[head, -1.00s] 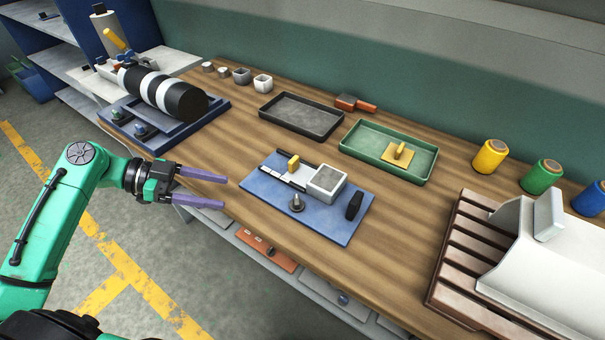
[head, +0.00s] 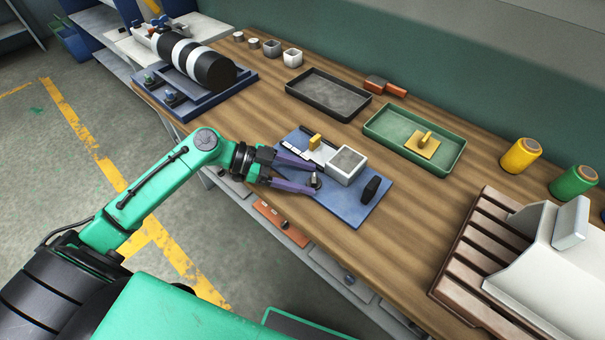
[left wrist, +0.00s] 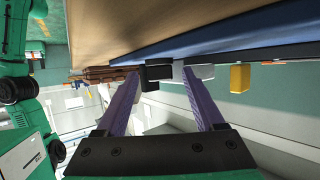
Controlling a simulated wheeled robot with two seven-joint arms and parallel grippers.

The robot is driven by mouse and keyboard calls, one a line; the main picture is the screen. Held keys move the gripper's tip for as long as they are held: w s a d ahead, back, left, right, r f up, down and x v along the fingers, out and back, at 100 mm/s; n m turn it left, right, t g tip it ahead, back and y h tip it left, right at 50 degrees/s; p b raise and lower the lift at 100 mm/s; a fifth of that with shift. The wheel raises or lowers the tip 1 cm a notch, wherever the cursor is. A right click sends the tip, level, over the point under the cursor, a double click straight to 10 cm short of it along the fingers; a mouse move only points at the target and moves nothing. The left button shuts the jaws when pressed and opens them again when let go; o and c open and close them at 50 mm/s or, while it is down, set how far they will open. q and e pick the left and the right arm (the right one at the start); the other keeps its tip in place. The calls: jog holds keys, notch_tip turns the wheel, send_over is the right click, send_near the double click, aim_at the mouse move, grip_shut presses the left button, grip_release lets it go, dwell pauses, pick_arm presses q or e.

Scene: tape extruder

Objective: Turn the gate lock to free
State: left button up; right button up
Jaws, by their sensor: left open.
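A blue base plate (head: 350,209) lies on the bench. It carries a small upright knob (head: 316,181) with a dark base, a yellow block (head: 315,142) on a pale slide, a grey-topped box (head: 347,164) and a black block (head: 371,189). I cannot tell for sure which part is the gate lock; the knob is a likely one. My left gripper (head: 316,180) is open, with its purple fingertips on either side of the knob; contact cannot be told. The left wrist view shows the open fingers (left wrist: 159,78) and the yellow block (left wrist: 239,78). My right gripper is not in view.
Behind the plate are a black tray (head: 328,94) and a green tray (head: 376,133) holding a yellow piece (head: 423,144). A striped roller unit (head: 195,58) stands at the left. A slatted brown rack (head: 462,246) stands at the right. Bare wood lies between plate and rack.

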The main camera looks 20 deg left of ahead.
pick_arm(q)
grip_shut()
jog(key=shift+s+r+t+p, duration=0.15)
jog(key=shift+t+p, duration=0.15)
jog(key=shift+p, duration=0.25)
jog(key=n+t+y+p, duration=0.2)
jog(key=n+p, duration=0.1)
jog(key=p, duration=0.2)
jog(key=s+d+n+t+y+p, duration=0.1)
jog(key=n+t+y+p, duration=0.1)
jog(key=p, duration=0.4)
jog(key=n+t+y+p, duration=0.2)
jog(key=n+t+p, duration=0.1)
jog(key=p, duration=0.3)
jog(key=shift+s+d+r+n+t, duration=0.15)
jog(key=shift+d+r+n+t, duration=0.2)
jog(key=shift+n, duration=0.25)
jog(key=shift+f+n+t+y+p, duration=0.4)
jog(key=shift+n+y+p, duration=0.2)
jog(key=shift+y+p, duration=0.4)
